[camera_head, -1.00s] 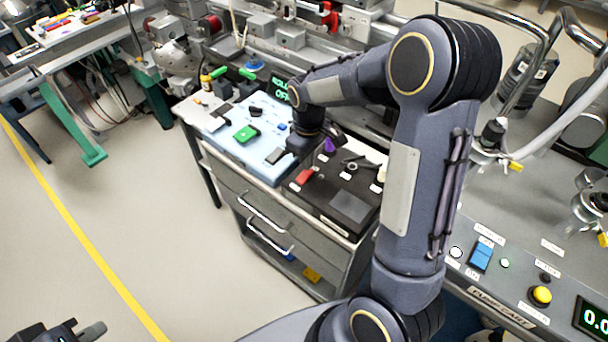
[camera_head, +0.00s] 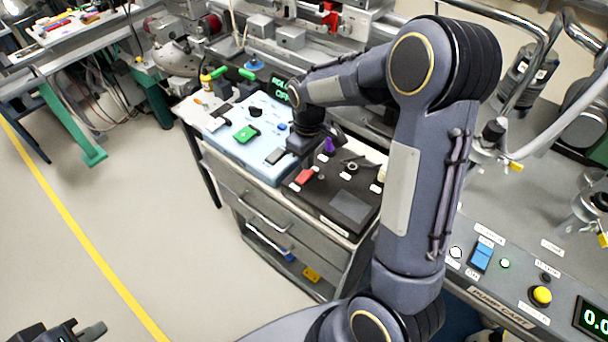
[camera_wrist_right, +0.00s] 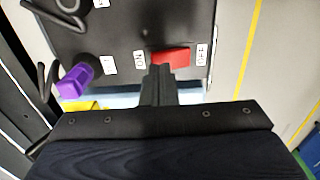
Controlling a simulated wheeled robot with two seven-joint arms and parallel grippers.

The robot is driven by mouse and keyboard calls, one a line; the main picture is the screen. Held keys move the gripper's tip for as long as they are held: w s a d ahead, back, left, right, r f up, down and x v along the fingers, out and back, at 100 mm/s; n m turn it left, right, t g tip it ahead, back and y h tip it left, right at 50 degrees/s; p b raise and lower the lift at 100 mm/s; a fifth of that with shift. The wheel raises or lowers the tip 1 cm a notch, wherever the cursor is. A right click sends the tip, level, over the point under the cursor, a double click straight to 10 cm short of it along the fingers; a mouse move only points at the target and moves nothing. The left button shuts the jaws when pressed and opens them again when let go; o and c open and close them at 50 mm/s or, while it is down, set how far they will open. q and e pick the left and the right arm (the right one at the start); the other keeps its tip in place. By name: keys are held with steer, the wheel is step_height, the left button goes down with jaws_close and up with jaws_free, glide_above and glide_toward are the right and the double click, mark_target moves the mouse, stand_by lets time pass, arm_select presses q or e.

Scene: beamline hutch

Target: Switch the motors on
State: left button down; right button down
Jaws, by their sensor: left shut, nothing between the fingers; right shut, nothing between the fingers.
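A red rocker switch (camera_head: 304,176) sits on a black panel (camera_head: 328,208) on top of the grey cart. My right gripper (camera_head: 300,146) is shut and empty. Its fingertips (camera_wrist_right: 160,72) are at the near left edge of the red switch; I cannot tell whether they touch it. My left gripper (camera_head: 90,329) is shut and empty at the bottom left, far from the cart, partly cut off by the frame.
A purple knob (camera_wrist_right: 75,82) stands left of the red switch in the right wrist view. A light blue panel (camera_head: 226,118) with a green part (camera_head: 245,133) lies beside the black panel. A pump cart (camera_head: 480,290) with buttons stands at right. Floor at left is clear.

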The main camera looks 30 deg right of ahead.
mark_target(309, 172)
steer(key=shift+f+b, duration=0.75)
steer(key=shift+f, duration=0.3)
stand_by(0.6)
steer(key=shift+r, duration=0.1)
step_height(309, 172, up, 7)
steer(key=p, duration=0.5)
steer(key=shift+p, duration=0.3)
stand_by(0.4)
steer(key=s+a+r+m+t+y, duration=0.1)
steer(key=s+a+r+m+t, duration=0.1)
steer(key=s, duration=0.5)
steer(key=s+a+r+m+t+y, duration=0.1)
steer(key=s+a+r+m, duration=0.1)
steer(key=s+r, duration=0.3)
steer(key=s+a+r+m+t+y, duration=0.1)
steer(key=s+a+r+m+t, duration=0.1)
steer(key=s, duration=0.8)
steer(key=shift+a+r+t+y, duration=0.3)
steer(key=shift+a+r+y, duration=0.1)
steer(key=shift+a+r, duration=0.25)
